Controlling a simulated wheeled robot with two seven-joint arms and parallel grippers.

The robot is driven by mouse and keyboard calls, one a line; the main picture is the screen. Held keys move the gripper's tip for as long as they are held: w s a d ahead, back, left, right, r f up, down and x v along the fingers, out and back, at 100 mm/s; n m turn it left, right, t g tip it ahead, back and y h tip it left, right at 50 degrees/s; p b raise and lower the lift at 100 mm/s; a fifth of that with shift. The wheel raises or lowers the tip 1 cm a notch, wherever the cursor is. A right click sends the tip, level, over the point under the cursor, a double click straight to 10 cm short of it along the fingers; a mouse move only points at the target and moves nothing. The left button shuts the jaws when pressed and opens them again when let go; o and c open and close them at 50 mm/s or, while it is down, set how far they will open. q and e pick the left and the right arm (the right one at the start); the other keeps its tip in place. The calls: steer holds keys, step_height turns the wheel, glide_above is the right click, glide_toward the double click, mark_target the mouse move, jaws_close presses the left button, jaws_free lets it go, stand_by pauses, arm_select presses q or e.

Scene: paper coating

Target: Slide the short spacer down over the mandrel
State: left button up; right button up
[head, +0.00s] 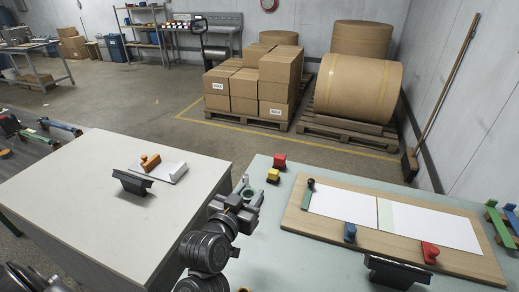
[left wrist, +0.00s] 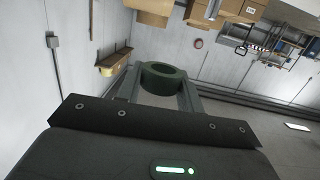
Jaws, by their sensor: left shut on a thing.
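A short, thick dark green ring, which fits the short spacer (head: 250,194), is between the fingers of my left gripper (head: 247,191). The gripper is shut on it, above the near left part of the pale green table. In the left wrist view the ring (left wrist: 150,84) sits between the fingertips, with its hole showing. I cannot pick out the mandrel for sure in either view. My right gripper is not in view.
A wooden board (head: 290,222) with white sheets and green, blue and red pieces lies on the pale green table (head: 262,240). A black holder (head: 396,270) stands in front. A white-topped table (head: 90,210) is at left.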

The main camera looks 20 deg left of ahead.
arm_select(q)
steer(key=w+r+m+h+p, duration=0.1)
steer(key=w+r+p, duration=0.2)
steer(key=w+p, duration=0.1)
steer(key=m+g+h+p, duration=0.1)
steer(key=m+h+p, duration=0.3)
steer(key=p, duration=0.5)
glide_above(245, 176)
step_height(245, 176, down, 2)
steer(key=shift+d+f+n+h, duration=0.1)
steer(key=shift+n+h, duration=0.2)
steer(key=shift+h, duration=0.2)
steer(key=shift+w+f, duration=0.1)
steer(key=shift+w, duration=0.05)
steer(key=shift+a, duration=0.2)
step_height(245, 176, down, 6)
steer(key=b, duration=0.3)
steer(key=shift+r+b, duration=0.2)
steer(key=shift+b, duration=0.15)
steer(key=shift+f, duration=0.15)
